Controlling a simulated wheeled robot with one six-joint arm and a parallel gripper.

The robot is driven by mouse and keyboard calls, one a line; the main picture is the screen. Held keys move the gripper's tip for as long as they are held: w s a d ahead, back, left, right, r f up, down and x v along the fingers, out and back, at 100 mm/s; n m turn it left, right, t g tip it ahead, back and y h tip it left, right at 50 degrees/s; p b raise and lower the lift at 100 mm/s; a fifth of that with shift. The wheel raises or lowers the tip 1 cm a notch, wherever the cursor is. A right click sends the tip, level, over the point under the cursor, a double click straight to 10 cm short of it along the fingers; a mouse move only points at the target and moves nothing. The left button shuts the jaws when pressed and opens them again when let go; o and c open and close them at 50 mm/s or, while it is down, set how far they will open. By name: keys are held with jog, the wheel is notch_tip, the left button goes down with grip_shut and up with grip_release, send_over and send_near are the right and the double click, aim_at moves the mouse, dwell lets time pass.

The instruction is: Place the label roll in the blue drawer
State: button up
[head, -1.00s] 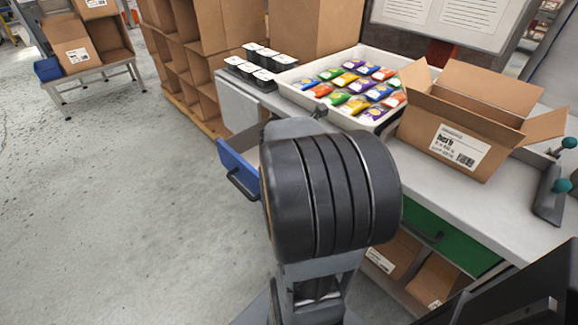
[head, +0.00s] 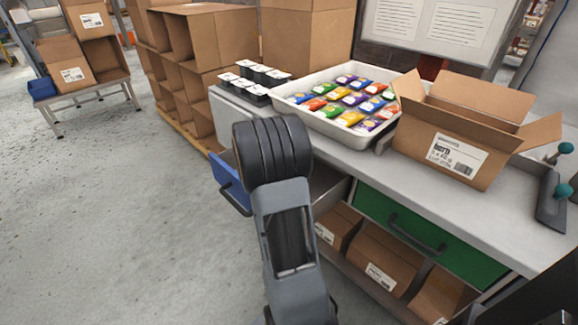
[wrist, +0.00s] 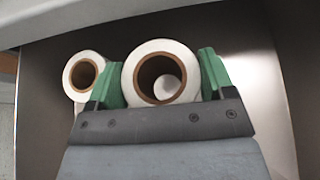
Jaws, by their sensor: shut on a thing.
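The blue drawer (head: 227,178) stands pulled out under the left end of the bench in the head view. My arm covers much of it. In the wrist view my gripper (wrist: 160,76) has its green fingers shut on a white label roll (wrist: 160,46) with a brown core. A second white roll (wrist: 84,56) is just left of it. Both are seen against the grey inner walls of a drawer-like space. I cannot tell whether the held roll touches the drawer floor. The head view hides my gripper and both rolls behind the arm.
The bench top bears a white tray (head: 290,104) of colourful packets, black tubs (head: 258,91) and an open carton (head: 435,151). A shut green drawer (head: 465,253) is to the right, above a shelf of cartons. The floor at left is clear.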

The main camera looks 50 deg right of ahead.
jog(key=shift+w+f+b, duration=0.15)
jog(key=shift+f+b, duration=0.35)
jog(key=shift+f, duration=1.2)
jog(key=shift+f, duration=0.2)
jog(key=o, duration=1)
jog(key=shift+r, duration=0.2)
jog(key=shift+a+r, duration=0.2)
jog(key=shift+p+v, duration=0.7)
jog(key=shift+v, duration=2.8)
jog(key=shift+f, duration=0.1)
